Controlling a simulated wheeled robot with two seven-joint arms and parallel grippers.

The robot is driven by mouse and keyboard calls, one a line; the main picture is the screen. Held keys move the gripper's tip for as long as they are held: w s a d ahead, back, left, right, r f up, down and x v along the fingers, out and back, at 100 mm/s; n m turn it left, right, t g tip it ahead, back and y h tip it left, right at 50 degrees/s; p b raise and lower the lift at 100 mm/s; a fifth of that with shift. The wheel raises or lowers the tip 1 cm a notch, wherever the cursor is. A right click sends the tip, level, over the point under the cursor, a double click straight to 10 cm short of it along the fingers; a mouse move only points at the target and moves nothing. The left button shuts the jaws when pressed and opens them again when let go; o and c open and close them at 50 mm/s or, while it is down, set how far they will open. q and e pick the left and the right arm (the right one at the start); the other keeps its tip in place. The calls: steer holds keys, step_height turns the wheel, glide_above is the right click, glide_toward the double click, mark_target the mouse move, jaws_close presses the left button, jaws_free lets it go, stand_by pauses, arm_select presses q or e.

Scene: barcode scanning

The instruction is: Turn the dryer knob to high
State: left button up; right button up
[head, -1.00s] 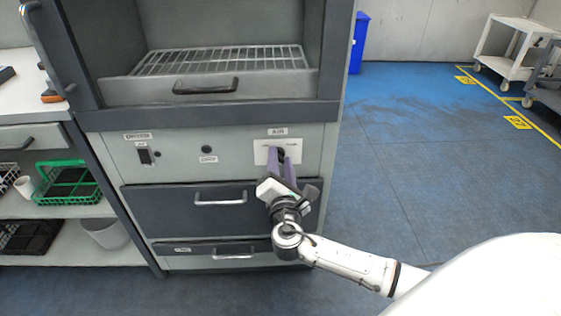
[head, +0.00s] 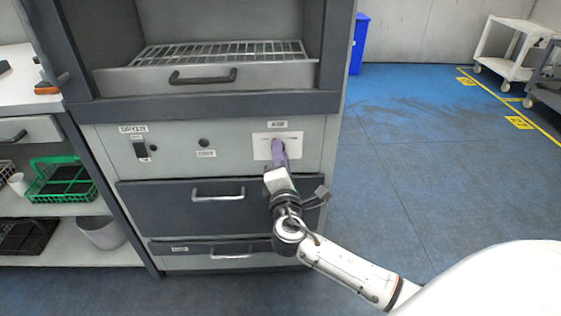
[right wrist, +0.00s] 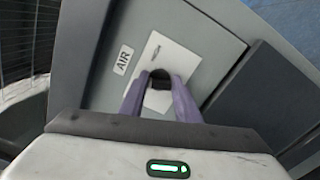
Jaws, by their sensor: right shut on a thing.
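The dryer (head: 232,135) stands in front of me, with a grey control panel below its open rack compartment. The black knob (right wrist: 160,79) sits on a white plate (head: 262,146) under the AIR label (head: 277,124). My right gripper (head: 279,150) reaches up to the plate with its purple fingers shut on the knob. In the right wrist view its fingers (right wrist: 160,98) lie on either side of the knob. The fingers hide most of the knob in the head view, and I cannot read its setting. My left gripper is not in view.
A DRYER switch (head: 141,150) and a small black button (head: 204,143) are on the panel's left. A drawer handle (head: 218,194) sticks out below. Shelves with a green basket (head: 66,182) stand at left.

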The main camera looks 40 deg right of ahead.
arm_select(q)
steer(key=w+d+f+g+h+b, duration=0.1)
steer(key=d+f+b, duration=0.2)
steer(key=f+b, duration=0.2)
steer(key=b, duration=0.3)
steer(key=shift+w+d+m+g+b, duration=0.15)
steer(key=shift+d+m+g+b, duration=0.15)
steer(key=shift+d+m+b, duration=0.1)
arm_select(e)
steer(key=m, duration=1.2)
steer(key=shift+f+m, duration=0.35)
steer(key=shift+m, duration=0.05)
steer(key=shift+a, duration=0.1)
steer(key=o, duration=1)
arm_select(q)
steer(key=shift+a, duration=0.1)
arm_select(e)
steer(key=shift+r, duration=0.1)
